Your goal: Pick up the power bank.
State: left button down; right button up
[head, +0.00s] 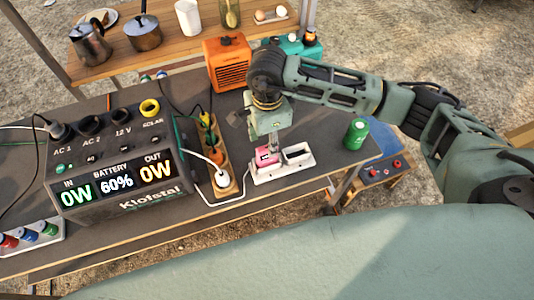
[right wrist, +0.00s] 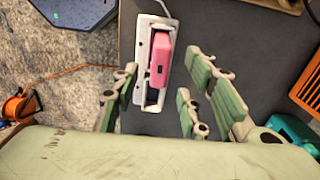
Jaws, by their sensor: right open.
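The pink power bank (head: 267,156) sits in the left part of a white dock (head: 283,172) near the table's front edge. In the right wrist view the power bank (right wrist: 161,62) stands in the white dock (right wrist: 143,50), with a dark slot beside it. My right gripper (head: 275,140) hangs just above the dock, pointing down. In the wrist view its fingers (right wrist: 157,103) are spread wide with nothing between them touching; the power bank lies slightly ahead of the fingertips. My left gripper is not in view.
A power station (head: 118,160) with a lit display stands left on the table (head: 300,190). A power strip (head: 222,175) with a white plug and cable is left of the dock. An orange heater (head: 227,63) is behind, a green can (head: 356,133) to the right.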

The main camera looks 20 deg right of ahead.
aim_at(267, 157)
jog(key=shift+f+p, duration=0.7)
jog(key=shift+f, duration=1.45)
jog(key=shift+c, duration=0.3)
grip_shut()
